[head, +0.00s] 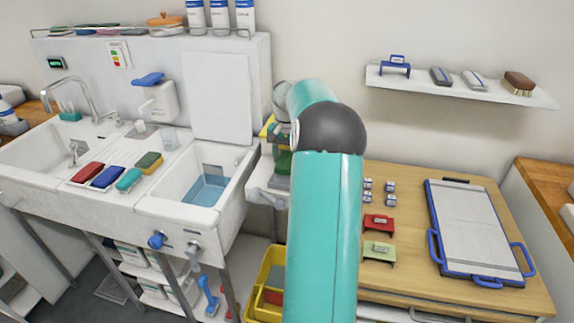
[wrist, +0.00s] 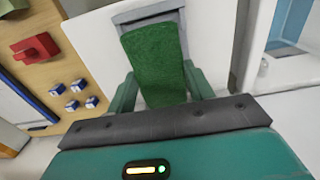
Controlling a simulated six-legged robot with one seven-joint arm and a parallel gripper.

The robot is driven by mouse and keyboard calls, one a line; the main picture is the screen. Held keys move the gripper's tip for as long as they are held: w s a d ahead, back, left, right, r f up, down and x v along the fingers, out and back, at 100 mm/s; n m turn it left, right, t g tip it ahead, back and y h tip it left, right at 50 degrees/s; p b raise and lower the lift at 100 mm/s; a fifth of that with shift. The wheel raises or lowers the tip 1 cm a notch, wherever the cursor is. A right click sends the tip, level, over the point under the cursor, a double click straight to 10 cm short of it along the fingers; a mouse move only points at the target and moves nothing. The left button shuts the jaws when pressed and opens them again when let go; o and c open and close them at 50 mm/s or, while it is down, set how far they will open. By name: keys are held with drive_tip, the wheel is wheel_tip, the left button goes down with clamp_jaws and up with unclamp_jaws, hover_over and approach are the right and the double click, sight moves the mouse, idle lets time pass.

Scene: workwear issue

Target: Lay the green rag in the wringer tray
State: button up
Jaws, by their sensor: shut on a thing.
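My gripper (wrist: 160,76) shows in the wrist view with its two teal fingers on either side of the green rag (wrist: 153,50). It is shut on the rag, which reaches out past the fingertips. A grey-rimmed tray (wrist: 123,17), which looks like the wringer tray, lies beyond and partly under the rag. I cannot tell whether the rag touches it. In the head view my arm hides most of the gripper. A bit of green (head: 283,162) shows left of the arm, just above a grey surface (head: 279,183).
The sink (head: 238,160) with blue water is left of my arm. A wooden table (head: 410,280) on the right carries a red holder (head: 378,223), a green holder (head: 379,251), small blue-and-white blocks and a blue-edged board (head: 470,225). A yellow bin (head: 262,285) stands below.

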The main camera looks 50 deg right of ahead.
drive_tip(key=shift+d+f, duration=0.15)
drive_tip(key=shift+f, duration=1.5)
drive_tip(key=shift+f, duration=0.2)
drive_tip(key=o, duration=1)
drive_tip(key=shift+r, duration=0.1)
wheel_tip(320, 180, up, 12)
drive_tip(key=shift+r, duration=0.15)
